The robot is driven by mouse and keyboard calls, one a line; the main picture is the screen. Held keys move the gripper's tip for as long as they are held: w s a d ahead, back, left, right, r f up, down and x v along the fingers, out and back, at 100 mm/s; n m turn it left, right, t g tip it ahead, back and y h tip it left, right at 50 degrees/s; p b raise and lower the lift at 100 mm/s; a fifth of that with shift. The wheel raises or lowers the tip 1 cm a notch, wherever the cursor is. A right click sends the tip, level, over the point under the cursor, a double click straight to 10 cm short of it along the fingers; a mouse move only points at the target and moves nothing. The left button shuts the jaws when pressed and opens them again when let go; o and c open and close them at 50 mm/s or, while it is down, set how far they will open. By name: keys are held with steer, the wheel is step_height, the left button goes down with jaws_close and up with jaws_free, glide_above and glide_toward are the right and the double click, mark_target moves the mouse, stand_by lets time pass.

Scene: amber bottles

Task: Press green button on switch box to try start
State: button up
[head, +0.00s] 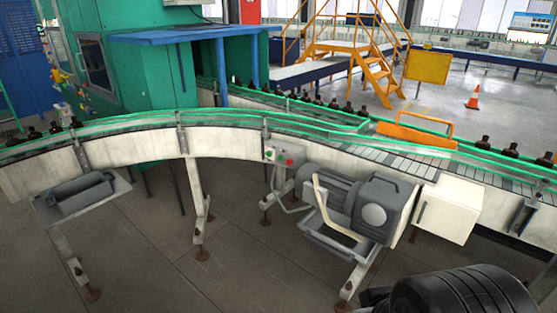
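A small light grey switch box (281,154) is mounted on the front side of the conveyor, near the middle of the head view. A small green button (270,154) shows on its left part and a red button (290,161) on its right part. A cable runs down from the box toward the motor. Whether the green button is pressed in is too small to tell. A black ribbed part at the bottom right edge seems to be mine. My gripper is not in view.
A grey motor (357,205) and a white box (448,208) hang right of the switch box. The curved conveyor (130,147) carries dark bottles (348,107). An orange bar (415,131) stands on it. Metal legs reach the floor; open floor (215,270) lies in front.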

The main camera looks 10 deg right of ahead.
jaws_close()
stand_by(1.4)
